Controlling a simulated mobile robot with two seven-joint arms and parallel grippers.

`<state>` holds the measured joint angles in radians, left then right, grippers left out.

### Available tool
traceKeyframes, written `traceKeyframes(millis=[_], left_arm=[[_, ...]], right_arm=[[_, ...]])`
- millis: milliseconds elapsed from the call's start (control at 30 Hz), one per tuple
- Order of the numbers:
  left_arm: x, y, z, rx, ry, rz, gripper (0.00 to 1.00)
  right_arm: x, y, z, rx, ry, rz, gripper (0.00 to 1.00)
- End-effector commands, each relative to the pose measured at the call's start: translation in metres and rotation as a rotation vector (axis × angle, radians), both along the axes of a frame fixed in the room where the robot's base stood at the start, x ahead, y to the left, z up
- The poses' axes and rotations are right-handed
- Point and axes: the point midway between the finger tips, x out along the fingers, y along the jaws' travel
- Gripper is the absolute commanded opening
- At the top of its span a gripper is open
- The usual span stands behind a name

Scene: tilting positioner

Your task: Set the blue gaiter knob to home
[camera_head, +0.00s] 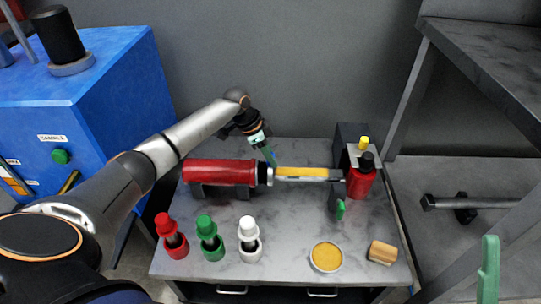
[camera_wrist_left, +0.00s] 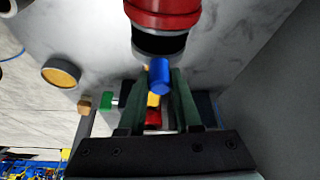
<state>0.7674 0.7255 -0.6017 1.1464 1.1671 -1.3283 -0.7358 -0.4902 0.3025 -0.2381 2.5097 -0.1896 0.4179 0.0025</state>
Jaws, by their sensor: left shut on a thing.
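The blue knob (camera_wrist_left: 160,76) shows in the left wrist view between the two green fingers of my left gripper (camera_wrist_left: 163,85), which is shut on it. It sits close to the black collar (camera_wrist_left: 160,42) at the end of the red cylinder (camera_wrist_left: 160,12). In the head view my left gripper (camera_head: 267,154) reaches down behind the right end of the red cylinder (camera_head: 220,172), and I cannot make out the knob clearly there. A green finger at the lower right edge looks like part of my right gripper (camera_head: 489,270); its opening cannot be judged.
A yellow bar (camera_head: 301,173) extends right towards a red bottle (camera_head: 361,181). A round dish (camera_head: 326,257) and a tan block (camera_head: 382,252) lie front right.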

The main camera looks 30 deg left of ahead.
Motion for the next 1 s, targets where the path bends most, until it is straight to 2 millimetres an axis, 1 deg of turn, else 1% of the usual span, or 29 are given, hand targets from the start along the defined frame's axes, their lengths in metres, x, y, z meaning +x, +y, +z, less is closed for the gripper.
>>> traceKeyframes(millis=[33, 200, 233, 1000], left_arm=[[-0.0002, -0.0001, 0.0000, -0.001, 0.001, 0.000, 0.21], [-0.0003, -0.0001, 0.0000, -0.001, 0.001, 0.000, 0.02], [-0.0003, -0.0001, -0.0001, -0.001, 0.001, 0.000, 0.00], [-0.0006, -0.0002, -0.0003, -0.001, 0.002, -0.001, 0.00]], right_arm=[[0.0001, -0.0003, 0.0000, -0.001, 0.000, -0.001, 1.00], [0.0002, -0.0007, 0.0001, -0.002, -0.001, -0.002, 1.00], [0.0002, -0.0007, 0.0001, -0.002, -0.001, -0.002, 1.00], [0.0000, -0.0005, 0.0000, -0.002, -0.001, -0.002, 1.00]])
